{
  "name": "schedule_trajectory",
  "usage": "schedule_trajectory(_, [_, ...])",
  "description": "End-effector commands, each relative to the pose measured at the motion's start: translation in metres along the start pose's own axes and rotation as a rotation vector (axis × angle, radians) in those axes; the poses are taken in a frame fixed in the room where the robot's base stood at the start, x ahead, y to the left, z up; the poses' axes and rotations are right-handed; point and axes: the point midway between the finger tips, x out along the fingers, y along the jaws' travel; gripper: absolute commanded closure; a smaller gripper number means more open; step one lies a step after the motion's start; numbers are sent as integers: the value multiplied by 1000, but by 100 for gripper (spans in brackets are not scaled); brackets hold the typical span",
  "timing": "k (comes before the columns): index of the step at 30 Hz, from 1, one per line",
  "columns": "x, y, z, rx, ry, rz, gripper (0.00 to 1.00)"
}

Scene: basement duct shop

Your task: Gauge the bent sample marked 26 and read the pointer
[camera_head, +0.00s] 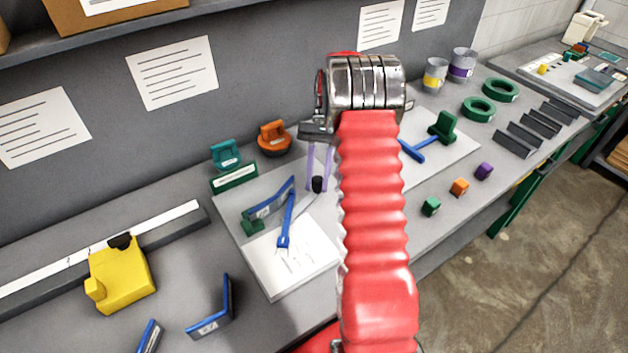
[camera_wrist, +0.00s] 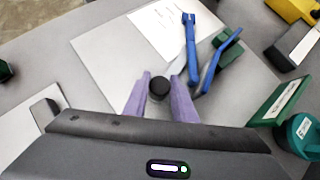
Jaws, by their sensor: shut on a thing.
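My gripper (camera_head: 317,172) has its purple fingers shut on a black knob (camera_head: 317,184) over the white gauge board (camera_head: 235,215). The wrist view shows the round knob (camera_wrist: 159,88) between the fingertips. Left of it on the board, a blue bent strip (camera_head: 272,200) stands at a green block (camera_head: 252,226). A blue pointer (camera_head: 286,225) lies beside it, its tip at a sheet with printed marks (camera_head: 290,262); the reading is too small to tell. Another blue bent piece (camera_head: 224,305) with an unclear number tag stands front left, and one more (camera_head: 148,337) is partly cut off.
A yellow block (camera_head: 122,275) sits by a long ruled bar (camera_head: 60,262) at left. Teal (camera_head: 226,155) and orange (camera_head: 273,138) tools stand behind the board. A second board holds a green block (camera_head: 443,126) and blue bar (camera_head: 412,151). Small cubes (camera_head: 459,187) lie right.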

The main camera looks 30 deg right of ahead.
Motion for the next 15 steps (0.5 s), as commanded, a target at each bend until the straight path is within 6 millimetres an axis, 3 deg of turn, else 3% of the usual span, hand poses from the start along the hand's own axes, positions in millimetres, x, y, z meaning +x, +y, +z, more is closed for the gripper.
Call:
schedule_trajectory(8, [2,-3,0,-3,-5,-9,100])
schedule_trajectory(9, [2,-3,0,-3,-5,-9,74])
schedule_trajectory(15, [1,-1,0,0,-3,-10,60])
